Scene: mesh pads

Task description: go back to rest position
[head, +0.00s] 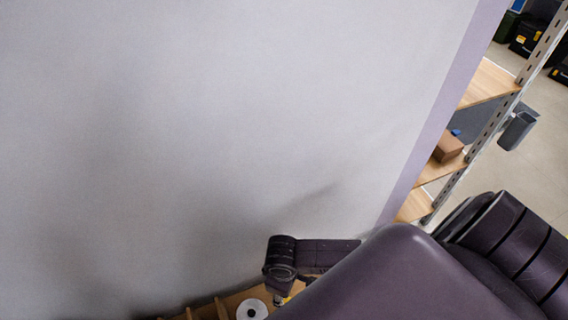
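My dark purple arm comes in from the lower right and fills much of the bottom right of the head view. A thinner dark link of it ends in a rounded joint low in the middle. Under that joint a small metallic and yellow bit shows, too small and covered to tell what it is. No gripper fingers can be made out. My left arm and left gripper are not in view.
A plain grey wall (200,130) fills most of the view. At the bottom, a wooden divided surface (207,311) holds a white ring-shaped roll (251,310), close below my arm. At right stands a shelf rack (488,84) with a brown box (447,147); open floor (500,172) lies beyond.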

